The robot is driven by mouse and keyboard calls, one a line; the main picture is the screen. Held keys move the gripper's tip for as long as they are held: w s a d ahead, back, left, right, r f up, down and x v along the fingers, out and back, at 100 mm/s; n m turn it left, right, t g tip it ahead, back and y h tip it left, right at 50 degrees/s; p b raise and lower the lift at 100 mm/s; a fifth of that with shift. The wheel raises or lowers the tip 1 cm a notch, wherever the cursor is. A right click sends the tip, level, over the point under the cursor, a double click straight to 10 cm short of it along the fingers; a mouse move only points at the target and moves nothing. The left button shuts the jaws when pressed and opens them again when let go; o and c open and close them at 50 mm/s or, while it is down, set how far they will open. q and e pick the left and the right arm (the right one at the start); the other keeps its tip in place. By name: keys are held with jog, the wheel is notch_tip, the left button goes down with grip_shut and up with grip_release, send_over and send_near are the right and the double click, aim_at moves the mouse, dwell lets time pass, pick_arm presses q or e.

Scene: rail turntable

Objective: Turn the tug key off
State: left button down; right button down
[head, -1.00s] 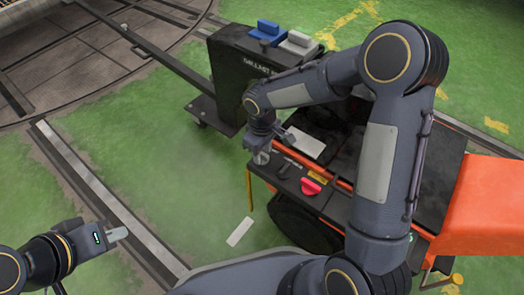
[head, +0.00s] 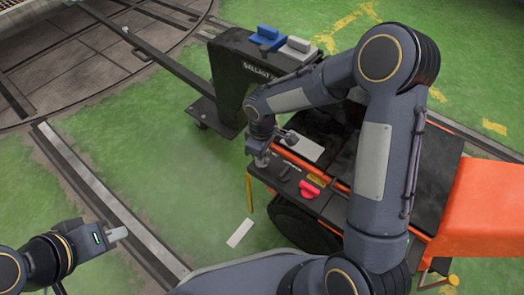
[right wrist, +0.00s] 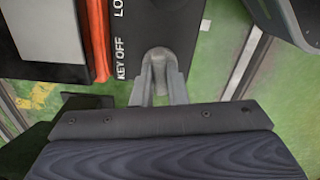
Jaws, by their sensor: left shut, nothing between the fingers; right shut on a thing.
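The tug is an orange and dark vehicle (head: 490,205) at the right of the head view. Its dark control panel (right wrist: 185,40) fills the upper middle of the right wrist view, with white "KEY OFF" lettering beside the key. My right gripper (head: 261,158) is at the panel's left end, and its pale fingers (right wrist: 158,85) are shut on the grey key (right wrist: 158,56). The fingers hide much of the key, so its exact angle is hard to tell. My left gripper (head: 117,234) is shut and empty, low at the left, well away from the tug.
A red knob (head: 308,190) stands on the panel near my right gripper. A dark ballast frame (head: 232,75) with blue (head: 268,36) and grey (head: 297,46) blocks stands behind. A rail (head: 95,195) crosses the green floor, which is otherwise fairly clear at left.

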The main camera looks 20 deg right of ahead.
jog(key=n+p, duration=0.1)
jog(key=n, duration=0.1)
jog(key=n+p, duration=0.1)
jog(key=shift+r+n+p, duration=0.2)
jog(key=shift+n+p, duration=0.1)
jog(key=shift+n, duration=0.1)
jog(key=n+p, duration=0.3)
jog(key=n, duration=0.1)
jog(key=shift+n, duration=0.3)
jog(key=n+p, duration=0.2)
jog(key=n, duration=0.2)
jog(key=shift+p, duration=0.3)
jog(key=shift+f+n+p, duration=0.15)
jog(key=shift+n+p, duration=0.65)
jog(key=shift+n, duration=0.8)
jog(key=c, duration=1.4)
grip_release()
jog(key=shift+c, duration=0.2)
jog(key=shift+r+p, duration=1.3)
jog(key=shift+r, duration=2.55)
